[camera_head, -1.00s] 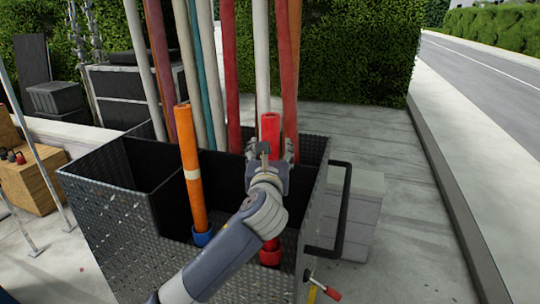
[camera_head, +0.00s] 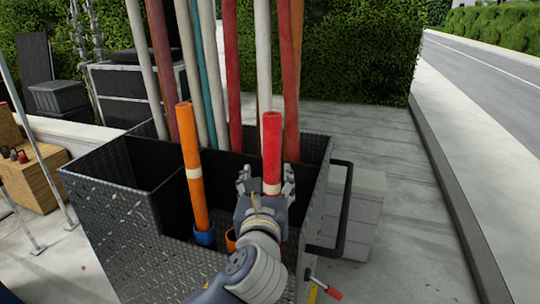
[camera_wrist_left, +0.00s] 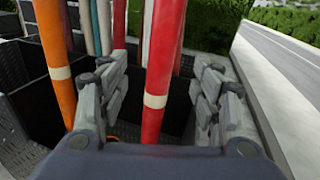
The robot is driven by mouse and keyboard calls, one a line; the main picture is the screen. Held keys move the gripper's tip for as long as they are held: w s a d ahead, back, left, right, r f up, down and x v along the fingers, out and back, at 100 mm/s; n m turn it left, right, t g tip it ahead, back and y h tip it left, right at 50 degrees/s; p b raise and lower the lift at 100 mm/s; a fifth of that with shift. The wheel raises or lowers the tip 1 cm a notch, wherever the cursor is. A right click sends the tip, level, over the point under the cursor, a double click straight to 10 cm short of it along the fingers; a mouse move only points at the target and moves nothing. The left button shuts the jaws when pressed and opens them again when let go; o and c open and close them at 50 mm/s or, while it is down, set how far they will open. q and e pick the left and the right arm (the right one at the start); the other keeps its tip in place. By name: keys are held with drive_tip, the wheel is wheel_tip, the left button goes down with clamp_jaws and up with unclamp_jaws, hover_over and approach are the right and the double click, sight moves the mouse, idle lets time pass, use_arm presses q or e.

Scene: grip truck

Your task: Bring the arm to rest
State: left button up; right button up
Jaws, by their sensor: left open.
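A red pole (camera_head: 272,140) with a pale band stands upright in the front compartment of a dark metal truck box (camera_head: 110,215). Its lower end is hidden behind my left arm. My left gripper (camera_head: 266,180) is open, with its fingers to either side of the pole's line near the pale band. In the left wrist view the red pole (camera_wrist_left: 163,65) shows between the two spread fingers (camera_wrist_left: 162,95), with gaps on both sides. I cannot tell how far the fingertips reach around it. My right gripper is not in view.
An orange pole (camera_head: 192,165) stands in a blue holder (camera_head: 204,235) left of my gripper. An orange ring (camera_head: 231,240) shows beside my wrist. Several tall poles stand behind. A black handle (camera_head: 346,210) sticks out at the box's right. Pavement (camera_head: 400,240) to the right is clear.

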use_arm(q)
drive_tip(key=s+a+f+n+g, duration=0.35)
drive_tip(key=f+n, duration=0.25)
drive_tip(key=f, duration=0.2)
drive_tip(key=s+a+f+n+g, duration=0.2)
drive_tip(key=s+a+f+n, duration=0.2)
drive_tip(key=f+n, duration=0.3)
drive_tip(key=s+a+f+n+g, duration=0.25)
drive_tip(key=s+f+n, duration=0.2)
drive_tip(key=f, duration=0.45)
drive_tip(key=s+a+f+n+g, duration=0.2)
drive_tip(key=s+a+f+n, duration=0.15)
drive_tip(key=s+n, duration=0.3)
drive_tip(key=s+a+f+n+g, duration=0.2)
drive_tip(key=s+a+f+n, duration=0.1)
drive_tip(key=s+f+n, duration=0.3)
drive_tip(key=s+a+f+n+g, duration=0.2)
drive_tip(key=s+a+f+n, duration=0.15)
drive_tip(key=s, duration=0.45)
wheel_tip(320, 180, down, 28)
drive_tip(key=s+g+b, duration=0.1)
drive_tip(key=s+b, duration=0.1)
drive_tip(key=s+a+f+g+y+b, duration=0.1)
drive_tip(key=s+a+f, duration=0.1)
drive_tip(key=s+f, duration=1.4)
drive_tip(key=shift+s+a+f+g, duration=0.2)
drive_tip(key=shift+a+f+g, duration=0.05)
drive_tip(key=shift+f+g, duration=0.1)
